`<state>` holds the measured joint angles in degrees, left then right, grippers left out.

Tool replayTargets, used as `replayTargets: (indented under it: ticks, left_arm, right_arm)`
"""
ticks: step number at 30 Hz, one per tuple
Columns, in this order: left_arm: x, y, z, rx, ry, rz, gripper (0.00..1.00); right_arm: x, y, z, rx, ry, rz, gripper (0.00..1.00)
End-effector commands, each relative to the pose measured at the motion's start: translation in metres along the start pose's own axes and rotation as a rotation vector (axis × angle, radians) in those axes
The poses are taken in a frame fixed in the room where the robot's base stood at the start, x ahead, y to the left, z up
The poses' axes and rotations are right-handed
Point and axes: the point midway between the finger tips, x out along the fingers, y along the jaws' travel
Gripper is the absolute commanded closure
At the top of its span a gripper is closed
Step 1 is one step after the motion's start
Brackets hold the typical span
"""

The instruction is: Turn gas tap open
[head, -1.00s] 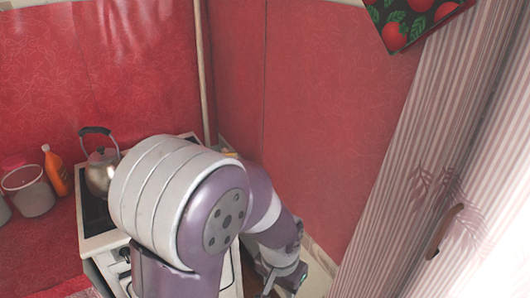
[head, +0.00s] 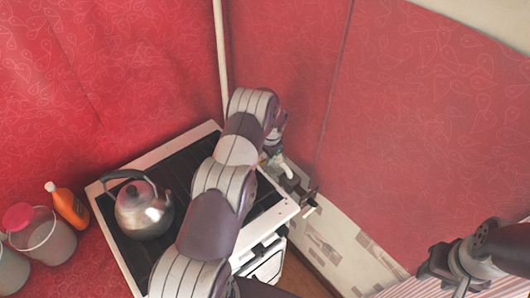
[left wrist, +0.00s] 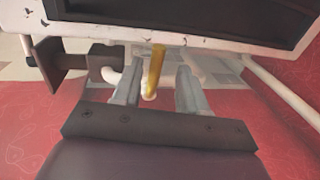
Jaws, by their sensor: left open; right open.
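The gas tap's yellow lever (left wrist: 156,68) shows in the left wrist view, beside a pale pipe (left wrist: 118,76) under the stove's edge. My left gripper (left wrist: 160,88) is open, with one finger on each side of the lever. I cannot tell whether either finger touches it. In the head view my left arm reaches over the stove to its right side, where the gripper (head: 273,152) is small and partly hidden. My right gripper (head: 440,268) is open and empty at the lower right, far from the tap.
The white stove (head: 108,188) carries a metal kettle (head: 143,212). An orange bottle (head: 68,206) and a bucket with a red item (head: 48,238) stand at the left. A dark bracket (left wrist: 62,66) sits left of the tap in the wrist view. Red walls close the corner.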

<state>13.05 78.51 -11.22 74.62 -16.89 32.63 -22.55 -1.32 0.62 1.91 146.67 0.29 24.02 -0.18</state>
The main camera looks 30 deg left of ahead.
Motion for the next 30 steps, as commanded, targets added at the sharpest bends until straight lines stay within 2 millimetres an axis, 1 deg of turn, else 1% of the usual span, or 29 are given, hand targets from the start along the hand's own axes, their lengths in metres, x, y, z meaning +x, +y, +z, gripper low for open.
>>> replayTargets:
  ticks: [1, 6, 13, 14, 15, 17, 18, 26, 30]
  left_arm:
    - [0.005, -0.001, 0.0, 0.0, 0.0, 0.0, 0.58]
    - [0.019, 0.0, 0.0, 0.0, 0.001, -0.001, 0.58]
    - [0.02, -0.001, -0.001, -0.001, 0.002, -0.001, 0.58]
    - [0.02, 0.0, -0.001, -0.001, 0.002, -0.001, 0.61]
    - [0.02, 0.0, -0.001, -0.001, 0.002, -0.001, 0.74]
    - [0.02, 0.0, -0.001, -0.001, 0.002, -0.001, 0.93]
    - [0.02, -0.001, -0.001, 0.0, 0.002, -0.001, 1.0]
    - [0.018, 0.001, -0.001, -0.004, 0.001, -0.002, 1.0]
    - [0.016, 0.01, 0.0, -0.029, -0.003, -0.003, 1.0]
  right_arm:
    - [-0.004, 0.0, -0.001, 0.0, 0.0, 0.0, 0.57]
    - [-0.006, 0.0, -0.001, 0.0, 0.0, 0.0, 0.57]
    - [-0.006, 0.0, -0.001, 0.0, 0.0, 0.0, 0.57]
    - [-0.006, 0.0, -0.001, 0.0, 0.0, 0.0, 0.57]
    - [-0.006, 0.0, -0.001, 0.0, 0.0, 0.0, 0.57]
    - [-0.006, 0.0, -0.001, 0.0, 0.0, 0.0, 0.57]
    - [-0.006, 0.0, -0.001, 0.0, 0.0, 0.0, 0.57]
    - [-0.006, 0.0, -0.001, 0.0, 0.0, 0.0, 0.57]
    - [-0.005, 0.0, -0.001, 0.0, 0.0, 0.0, 0.57]
